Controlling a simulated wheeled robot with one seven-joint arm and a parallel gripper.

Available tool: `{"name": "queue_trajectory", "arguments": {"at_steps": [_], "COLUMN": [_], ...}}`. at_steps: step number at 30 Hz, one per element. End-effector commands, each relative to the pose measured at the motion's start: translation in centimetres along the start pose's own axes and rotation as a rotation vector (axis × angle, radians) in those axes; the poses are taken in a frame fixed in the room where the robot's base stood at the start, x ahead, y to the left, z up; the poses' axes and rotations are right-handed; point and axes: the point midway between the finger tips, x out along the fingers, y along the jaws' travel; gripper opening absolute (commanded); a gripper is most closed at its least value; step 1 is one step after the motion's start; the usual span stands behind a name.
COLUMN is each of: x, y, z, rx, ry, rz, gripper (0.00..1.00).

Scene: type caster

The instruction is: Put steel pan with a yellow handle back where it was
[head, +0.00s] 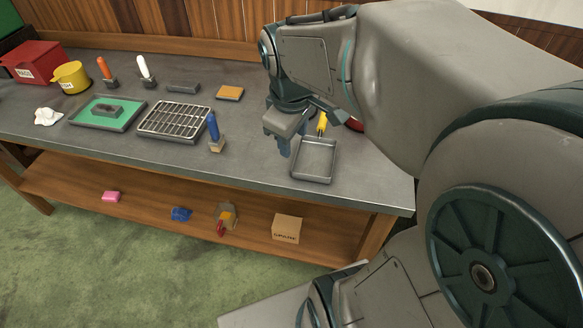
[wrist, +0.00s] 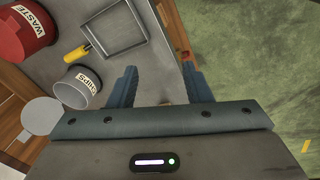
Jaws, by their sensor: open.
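The steel pan (head: 314,161) is a shallow square grey tray with a yellow handle (head: 322,124). It lies flat on the right end of the workbench, handle toward the back. In the wrist view the pan (wrist: 113,44) is at the upper left, with its yellow handle (wrist: 78,54) pointing down-left. My gripper (head: 284,149) is just left of the pan in the head view. In the wrist view my gripper (wrist: 160,72) is open, fingers wide apart, with nothing held between them. The pan lies outside the fingers.
A red WASTE bin (wrist: 24,30) and a pale CHIPS cup (wrist: 75,88) stand near the handle. A blue-handled brush (head: 213,130), wire rack (head: 174,121), green tray (head: 83,121) and orange block (head: 230,92) share the workbench (head: 250,170). My arm hides the far right of the bench.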

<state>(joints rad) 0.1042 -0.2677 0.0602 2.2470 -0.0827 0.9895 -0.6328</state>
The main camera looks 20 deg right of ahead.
Motion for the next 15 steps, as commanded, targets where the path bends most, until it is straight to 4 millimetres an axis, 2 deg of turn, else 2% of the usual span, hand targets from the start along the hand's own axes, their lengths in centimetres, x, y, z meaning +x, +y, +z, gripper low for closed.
{"name": "queue_trajectory", "arguments": {"at_steps": [1, 6, 10, 15], "x": [-0.1, 0.3, 0.8, 0.9], "y": [-1.5, -5.0, -6.5, -7.2], "z": [1.0, 3.5, 4.5, 4.8], "rx": [0.102, 0.422, 0.570, 0.635], "ry": [0.025, 0.087, 0.113, 0.122], "rz": [-0.001, -0.028, -0.051, -0.062], "gripper": [0.45, 0.45, 0.45, 0.45]}}
